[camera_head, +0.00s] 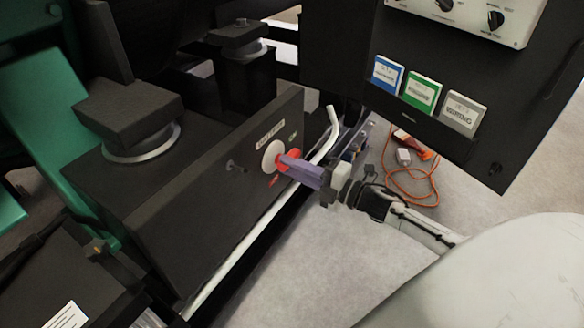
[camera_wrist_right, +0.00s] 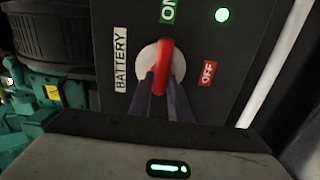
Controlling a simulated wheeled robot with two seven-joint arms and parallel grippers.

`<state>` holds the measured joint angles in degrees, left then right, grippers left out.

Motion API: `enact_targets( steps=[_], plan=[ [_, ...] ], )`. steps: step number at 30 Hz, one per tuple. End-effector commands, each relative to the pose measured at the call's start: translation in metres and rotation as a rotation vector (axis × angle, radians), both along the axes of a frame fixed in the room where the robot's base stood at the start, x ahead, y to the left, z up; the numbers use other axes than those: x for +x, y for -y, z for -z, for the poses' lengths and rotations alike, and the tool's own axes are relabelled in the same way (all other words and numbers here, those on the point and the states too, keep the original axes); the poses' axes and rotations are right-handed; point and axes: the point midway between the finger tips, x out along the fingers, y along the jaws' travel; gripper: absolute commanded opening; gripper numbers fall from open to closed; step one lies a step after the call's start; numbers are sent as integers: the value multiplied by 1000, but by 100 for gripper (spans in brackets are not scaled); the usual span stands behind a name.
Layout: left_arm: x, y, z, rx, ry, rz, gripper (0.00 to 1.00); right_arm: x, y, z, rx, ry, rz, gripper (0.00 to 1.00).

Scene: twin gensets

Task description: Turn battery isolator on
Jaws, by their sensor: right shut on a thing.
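The battery isolator is a red handle (camera_wrist_right: 162,62) on a round white disc (camera_wrist_right: 146,60), set in a dark panel marked BATTERY. In the right wrist view the handle lies nearly upright in the picture, its upper end toward the green ON label (camera_wrist_right: 168,10). The red OFF label (camera_wrist_right: 208,73) is to its right. My right gripper (camera_wrist_right: 163,98) is shut on the handle, a finger on each side of its lower part. In the head view my right gripper (camera_head: 297,168) reaches the disc (camera_head: 272,156) from the right and hides most of the handle. My left gripper is not in view.
A green lamp (camera_wrist_right: 222,15) is lit on the panel. A dark box with blue, green and grey cards (camera_head: 422,92) hangs at the upper right. A pale pipe (camera_head: 330,135) runs along the panel's lower edge. An orange cable (camera_head: 410,180) lies on the floor.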

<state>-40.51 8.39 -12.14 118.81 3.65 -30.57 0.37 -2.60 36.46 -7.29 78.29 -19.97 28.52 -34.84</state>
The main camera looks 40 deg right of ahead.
Motion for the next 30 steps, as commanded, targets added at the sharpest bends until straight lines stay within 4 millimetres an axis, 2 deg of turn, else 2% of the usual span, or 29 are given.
enact_targets(
  steps=[18,19,21,30],
  plan=[
    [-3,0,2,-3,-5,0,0,-1,-1,1,-39,14,-2,0],
    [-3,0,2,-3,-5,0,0,-1,-1,1,-39,14,-2,22],
    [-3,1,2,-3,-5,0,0,-1,0,1,-38,13,-1,34],
    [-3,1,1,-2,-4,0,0,-1,0,1,-35,13,-1,36]
  ],
)
